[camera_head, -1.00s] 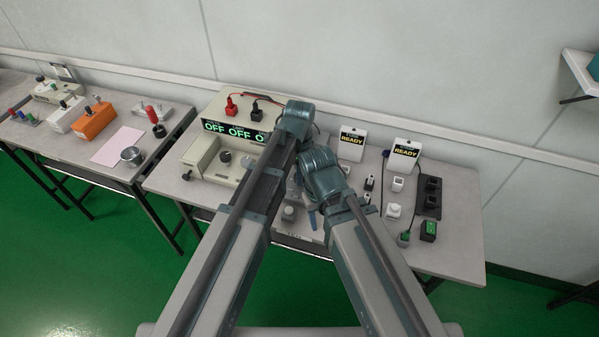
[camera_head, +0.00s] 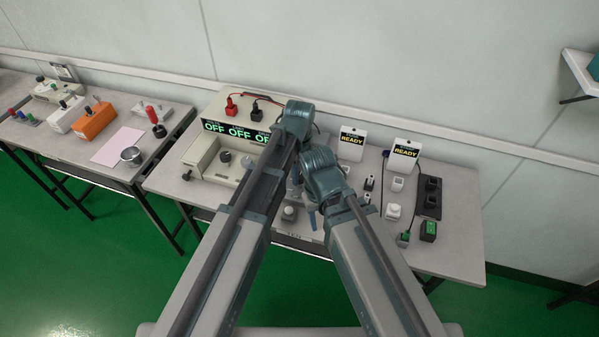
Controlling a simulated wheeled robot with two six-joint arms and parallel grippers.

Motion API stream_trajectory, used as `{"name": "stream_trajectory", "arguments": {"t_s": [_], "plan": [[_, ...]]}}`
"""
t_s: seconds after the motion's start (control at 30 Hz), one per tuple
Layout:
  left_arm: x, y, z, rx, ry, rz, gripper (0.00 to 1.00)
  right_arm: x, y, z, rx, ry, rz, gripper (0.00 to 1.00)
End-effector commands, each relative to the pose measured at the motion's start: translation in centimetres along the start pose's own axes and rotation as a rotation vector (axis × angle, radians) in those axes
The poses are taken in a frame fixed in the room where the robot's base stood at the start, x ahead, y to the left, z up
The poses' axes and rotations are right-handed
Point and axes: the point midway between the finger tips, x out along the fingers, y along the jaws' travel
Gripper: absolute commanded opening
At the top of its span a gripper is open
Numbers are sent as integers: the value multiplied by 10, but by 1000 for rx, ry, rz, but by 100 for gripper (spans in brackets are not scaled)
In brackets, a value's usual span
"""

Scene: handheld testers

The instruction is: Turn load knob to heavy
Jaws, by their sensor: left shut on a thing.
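My left arm reaches over the middle of the bench. Its gripper (camera_head: 294,190) shows only as a small bluish part between my two arms, low over a tester panel. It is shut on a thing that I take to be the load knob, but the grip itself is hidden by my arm. A grey round knob (camera_head: 288,214) shows just below it, on the front of that panel; its setting cannot be read. My right arm ends at a teal joint beside the left one, and its gripper is hidden.
A beige tester (camera_head: 212,162) with dark knobs and green OFF displays (camera_head: 228,131) stands left. Two READY signs (camera_head: 352,143) (camera_head: 405,150), small switches and a black socket strip (camera_head: 430,195) stand right. A second bench (camera_head: 70,145) with other testers is further left.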

Motion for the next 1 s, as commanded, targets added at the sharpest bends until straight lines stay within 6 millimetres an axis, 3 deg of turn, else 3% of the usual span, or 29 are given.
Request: {"name": "stream_trajectory", "arguments": {"t_s": [0.37, 0.4, 0.53, 1.0], "plan": [[0, 0, 0, 6, 0, 1, 0, 0, 0, 0, 0, 0, 0, 50], [0, 0, 0, 6, 0, 1, 52, 0, 0, 0, 0, 0, 0, 50], [0, 0, 0, 5, 0, 0, 75, 0, 0, 0, 0, 0, 0, 50], [-6, 0, 0, 3, 0, 0, 76, -6, 0, 0, 0, 0, 0, 50]]}}
